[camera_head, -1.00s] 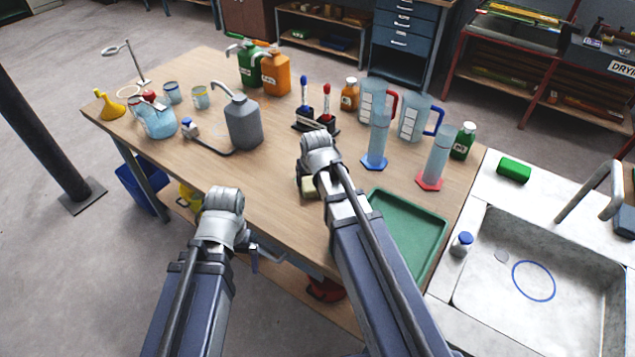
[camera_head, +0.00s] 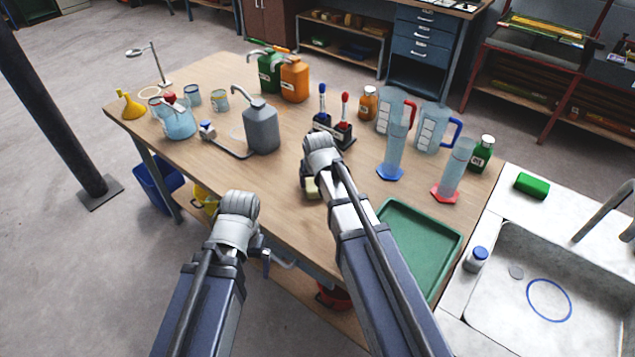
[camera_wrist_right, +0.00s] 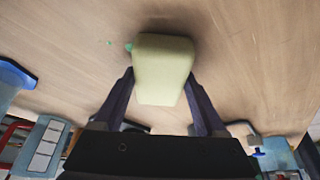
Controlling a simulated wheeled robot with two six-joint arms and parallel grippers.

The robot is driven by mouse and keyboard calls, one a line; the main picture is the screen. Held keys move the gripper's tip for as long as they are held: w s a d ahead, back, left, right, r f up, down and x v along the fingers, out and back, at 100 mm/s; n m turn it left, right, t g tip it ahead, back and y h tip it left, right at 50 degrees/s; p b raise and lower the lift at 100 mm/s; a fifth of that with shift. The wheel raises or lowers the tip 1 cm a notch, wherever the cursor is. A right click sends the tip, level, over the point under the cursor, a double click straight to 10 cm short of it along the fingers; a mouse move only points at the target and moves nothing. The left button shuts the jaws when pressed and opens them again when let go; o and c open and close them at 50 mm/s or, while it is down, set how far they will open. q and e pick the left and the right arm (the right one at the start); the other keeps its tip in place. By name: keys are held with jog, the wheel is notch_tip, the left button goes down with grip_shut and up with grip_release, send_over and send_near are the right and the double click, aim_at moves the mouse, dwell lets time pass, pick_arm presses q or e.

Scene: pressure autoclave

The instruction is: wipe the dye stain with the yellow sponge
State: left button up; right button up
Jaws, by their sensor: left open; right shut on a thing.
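The pale yellow sponge (camera_wrist_right: 162,68) is held between the two fingers of my right gripper (camera_wrist_right: 163,92) in the right wrist view. It is at or just above the wooden tabletop; I cannot tell whether it touches. In the head view a small part of the sponge (camera_head: 312,187) shows under my right wrist. Small green dye marks (camera_wrist_right: 128,47) show on the wood at the sponge's edge; anything beneath the sponge is hidden. My left gripper (camera_head: 266,262) is open and empty by the table's front edge, partly hidden by its own wrist.
A grey pump bottle (camera_head: 261,128) stands left of my right wrist, and a black stand (camera_head: 335,132) is behind it. Blue-based (camera_head: 391,160) and red-based (camera_head: 455,170) cylinders and a green tray (camera_head: 425,250) are to the right. The wood left of the sponge is clear.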

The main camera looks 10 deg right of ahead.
jog(key=shift+w+a, duration=1.25)
jog(key=shift+w, duration=0.3)
jog(key=shift+s+f, duration=0.1)
jog(key=shift+s+d, duration=0.1)
jog(key=shift+s, duration=0.05)
jog(key=shift+s+d, duration=0.35)
jog(key=shift+s, duration=0.1)
jog(key=shift+s+d, duration=0.85)
jog(key=shift+s, duration=0.05)
jog(key=shift+s, duration=0.1)
jog(key=shift+s+d, duration=1.15)
jog(key=shift+s, duration=0.2)
